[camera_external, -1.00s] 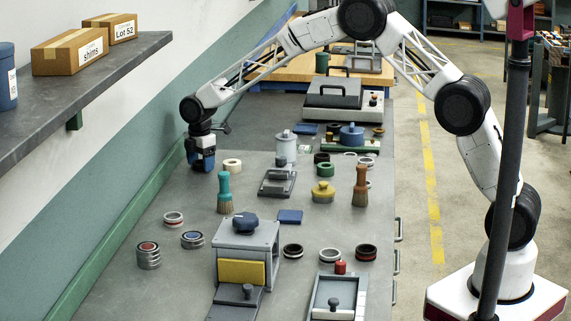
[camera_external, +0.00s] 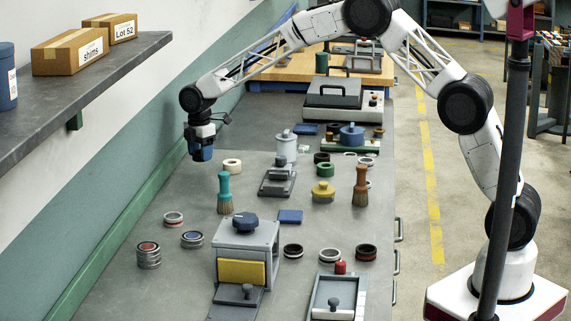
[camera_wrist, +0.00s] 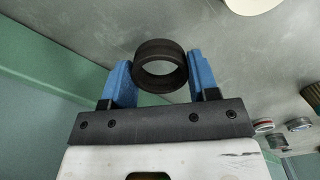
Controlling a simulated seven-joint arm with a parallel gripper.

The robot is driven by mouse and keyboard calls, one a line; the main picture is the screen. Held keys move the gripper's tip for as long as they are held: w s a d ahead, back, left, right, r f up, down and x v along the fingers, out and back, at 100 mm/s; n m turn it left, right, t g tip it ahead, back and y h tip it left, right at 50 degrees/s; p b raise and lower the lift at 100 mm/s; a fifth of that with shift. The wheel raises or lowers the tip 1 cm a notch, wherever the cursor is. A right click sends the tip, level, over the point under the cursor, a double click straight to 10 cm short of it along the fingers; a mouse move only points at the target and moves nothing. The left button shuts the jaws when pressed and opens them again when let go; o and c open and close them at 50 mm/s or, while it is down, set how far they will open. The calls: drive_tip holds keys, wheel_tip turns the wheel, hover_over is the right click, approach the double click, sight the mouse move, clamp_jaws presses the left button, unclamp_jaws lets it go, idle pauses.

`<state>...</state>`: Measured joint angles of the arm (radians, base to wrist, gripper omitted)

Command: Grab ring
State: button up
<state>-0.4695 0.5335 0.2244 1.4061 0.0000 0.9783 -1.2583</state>
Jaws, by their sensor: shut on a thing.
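My gripper (camera_wrist: 160,75) has two blue fingers and is shut on a dark, wide-walled ring (camera_wrist: 160,52) in the wrist view. The ring sits between the fingertips, its open hole facing the camera. In the external view my gripper (camera_external: 201,152) is at the far left of the bench, behind and left of a cream ring (camera_external: 232,165), and appears raised off the surface. The held ring cannot be made out there.
The grey bench (camera_external: 150,285) holds several other rings, among them a green ring (camera_external: 325,169). A teal-handled brush (camera_external: 224,190) stands near my gripper. A grey fixture with a dark knob (camera_external: 245,222) stands in front. A green wall ledge (camera_external: 120,225) borders the left.

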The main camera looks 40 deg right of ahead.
drive_tip(key=s+d, duration=0.2)
drive_tip(key=s, duration=0.2)
drive_tip(key=s+d+r, duration=0.1)
drive_tip(key=s+d, duration=0.1)
drive_tip(key=s, duration=0.3)
drive_tip(key=s+d, duration=0.3)
drive_tip(key=s, duration=0.2)
drive_tip(key=shift+s+r, duration=0.15)
drive_tip(key=shift+r, duration=0.2)
drive_tip(key=shift+a, duration=0.1)
idle(0.3)
